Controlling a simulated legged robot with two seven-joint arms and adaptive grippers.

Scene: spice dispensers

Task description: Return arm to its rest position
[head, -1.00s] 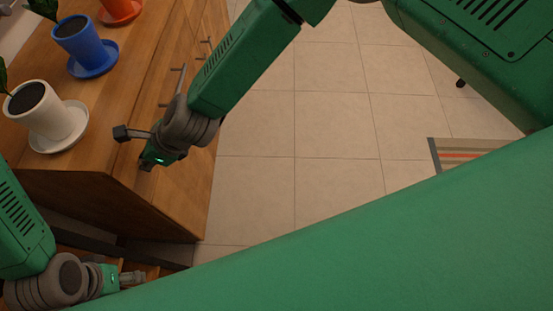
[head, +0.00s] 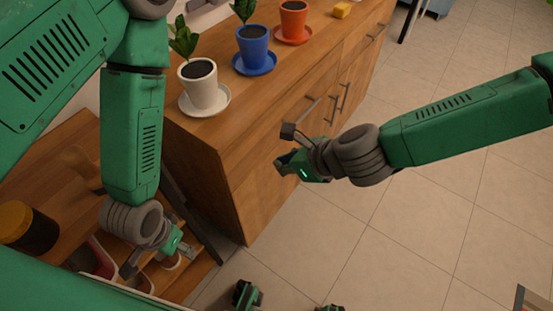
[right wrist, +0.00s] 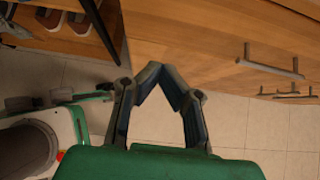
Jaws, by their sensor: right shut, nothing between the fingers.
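My right gripper (head: 285,163) is in the middle of the head view, in front of the wooden cabinet (head: 240,200). In the right wrist view its two fingers (right wrist: 162,70) meet at the tips with nothing between them. Cabinet drawers and handles show past them on the right. My left gripper (head: 186,251) is at the lower left of the head view, over the open shelf unit beside the cabinet. It is small there, and whether its fingers are apart cannot be made out.
A white pot (head: 202,92), a blue pot (head: 253,52) and an orange pot (head: 293,26) stand on saucers on the cabinet top, near a yellow block (head: 341,10). A dark jar with a yellow lid (head: 14,222) is at far left.

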